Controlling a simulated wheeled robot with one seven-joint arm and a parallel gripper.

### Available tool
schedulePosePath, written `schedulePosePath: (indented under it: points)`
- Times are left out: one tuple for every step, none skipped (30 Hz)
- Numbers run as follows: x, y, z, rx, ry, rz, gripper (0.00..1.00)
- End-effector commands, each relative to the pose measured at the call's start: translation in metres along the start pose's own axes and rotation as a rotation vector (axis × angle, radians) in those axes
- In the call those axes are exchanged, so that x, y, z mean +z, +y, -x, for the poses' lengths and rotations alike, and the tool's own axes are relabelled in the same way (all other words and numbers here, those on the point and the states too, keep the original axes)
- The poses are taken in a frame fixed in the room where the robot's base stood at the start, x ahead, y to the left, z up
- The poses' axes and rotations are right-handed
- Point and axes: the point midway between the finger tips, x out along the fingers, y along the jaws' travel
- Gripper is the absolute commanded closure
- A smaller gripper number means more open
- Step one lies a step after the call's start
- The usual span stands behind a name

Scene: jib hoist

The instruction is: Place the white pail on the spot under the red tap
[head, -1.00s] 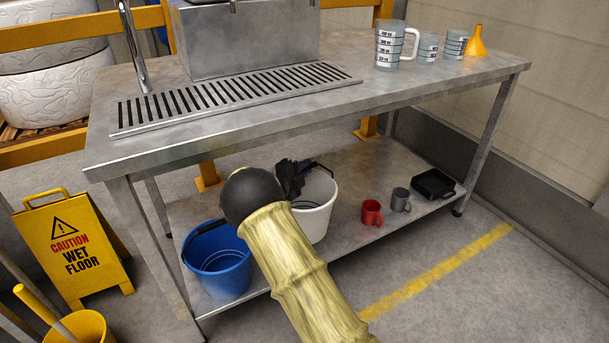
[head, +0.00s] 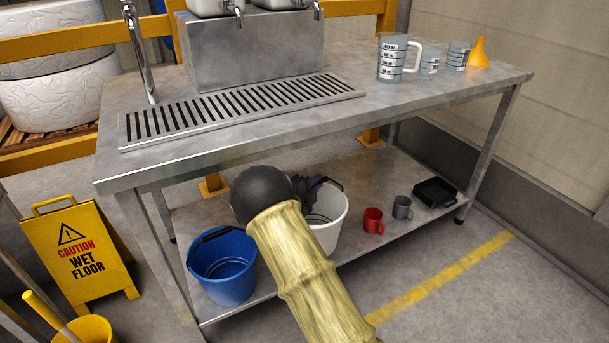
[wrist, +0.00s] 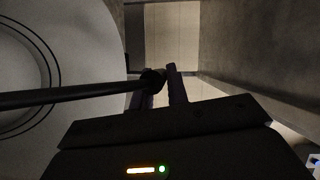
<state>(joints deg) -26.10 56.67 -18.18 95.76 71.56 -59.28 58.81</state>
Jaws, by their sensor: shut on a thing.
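The white pail (head: 328,226) stands on the lower shelf of the steel table, partly hidden behind my arm. My gripper (head: 312,187) is at its rim, under the table top. In the wrist view my gripper (wrist: 160,84) is shut on the pail's dark handle (wrist: 75,95), with the white pail (wrist: 60,45) at the left. Whether the pail is clear of the shelf cannot be told. Two taps (head: 238,14) show at the top edge over the slotted drip tray (head: 240,103); their upper parts are cut off, and no red shows on them.
A blue bucket (head: 222,270) stands left of the pail on the lower shelf (head: 355,245). A red mug (head: 373,220), a grey mug (head: 402,207) and a black tray (head: 434,192) stand to the right. The table top (head: 330,125) overhangs the pail. Measuring jugs (head: 392,60) and a funnel (head: 479,52) stand on top.

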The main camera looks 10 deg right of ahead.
Motion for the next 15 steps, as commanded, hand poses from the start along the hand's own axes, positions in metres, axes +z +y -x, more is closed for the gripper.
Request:
schedulePosePath:
  points:
    - [-0.012,-0.006,0.005,-0.001,-0.011,0.007,1.00]
    - [-0.017,-0.005,0.008,-0.002,-0.022,0.008,1.00]
    - [-0.024,-0.004,0.012,-0.005,-0.037,0.009,1.00]
    - [-0.028,-0.003,0.016,-0.006,-0.051,0.010,1.00]
    - [-0.033,-0.003,0.019,-0.010,-0.066,0.012,1.00]
    - [-0.039,-0.001,0.024,-0.012,-0.087,0.014,1.00]
    - [-0.043,-0.001,0.029,-0.016,-0.104,0.016,1.00]
    - [-0.046,0.000,0.033,-0.019,-0.123,0.018,1.00]
    - [-0.051,0.001,0.039,-0.023,-0.151,0.021,1.00]
    - [-0.055,0.002,0.044,-0.027,-0.172,0.023,1.00]
    - [-0.059,0.002,0.049,-0.029,-0.193,0.025,1.00]
    - [-0.064,0.003,0.056,-0.034,-0.223,0.028,1.00]
    - [-0.068,0.004,0.062,-0.039,-0.246,0.030,1.00]
    - [-0.071,0.004,0.067,-0.044,-0.269,0.032,1.00]
    - [-0.075,0.005,0.075,-0.048,-0.299,0.035,1.00]
